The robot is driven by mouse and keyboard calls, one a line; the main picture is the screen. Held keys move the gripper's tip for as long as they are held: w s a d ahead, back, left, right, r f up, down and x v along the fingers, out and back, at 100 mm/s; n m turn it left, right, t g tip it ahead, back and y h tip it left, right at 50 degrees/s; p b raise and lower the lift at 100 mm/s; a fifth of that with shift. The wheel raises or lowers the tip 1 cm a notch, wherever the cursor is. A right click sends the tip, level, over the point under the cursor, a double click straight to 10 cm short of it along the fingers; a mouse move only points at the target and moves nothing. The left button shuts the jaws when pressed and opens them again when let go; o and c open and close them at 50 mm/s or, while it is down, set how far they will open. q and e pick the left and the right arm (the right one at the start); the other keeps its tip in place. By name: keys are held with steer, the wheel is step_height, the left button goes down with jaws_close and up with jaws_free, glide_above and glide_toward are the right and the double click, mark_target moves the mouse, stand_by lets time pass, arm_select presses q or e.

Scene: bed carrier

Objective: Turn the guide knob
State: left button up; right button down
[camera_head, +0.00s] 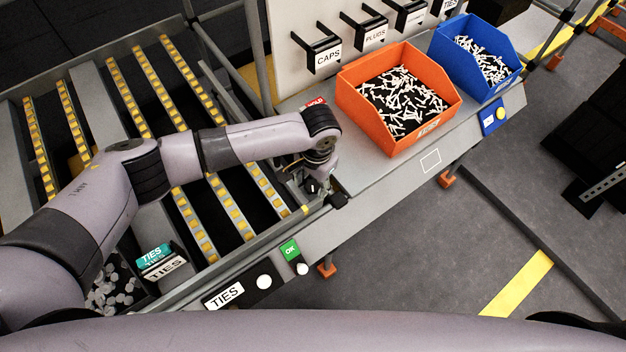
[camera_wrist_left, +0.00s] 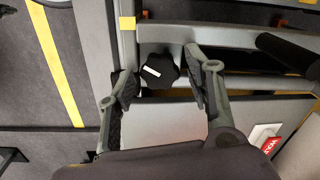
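The guide knob (camera_wrist_left: 158,70) is black with a white mark on its face. In the left wrist view it sits by a grey rail, between and slightly beyond my open left fingers (camera_wrist_left: 160,80). Gaps show between the knob and both fingers, so I see no grip on it. In the head view my left gripper (camera_head: 322,190) is low at the rail corner, and the knob (camera_head: 312,187) is partly hidden by it. My right gripper is not in view.
Roller lanes (camera_head: 180,100) with yellow rollers lie left of the knob. An orange bin (camera_head: 430,122) and a blue bin (camera_head: 508,82) stand on the grey shelf to the right. A red HOLD tag (camera_wrist_left: 271,146) is near the gripper. A green OK label (camera_head: 290,250) is on the front edge.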

arm_select(q)
steer(key=c, duration=1)
steer(key=shift+o, duration=0.2)
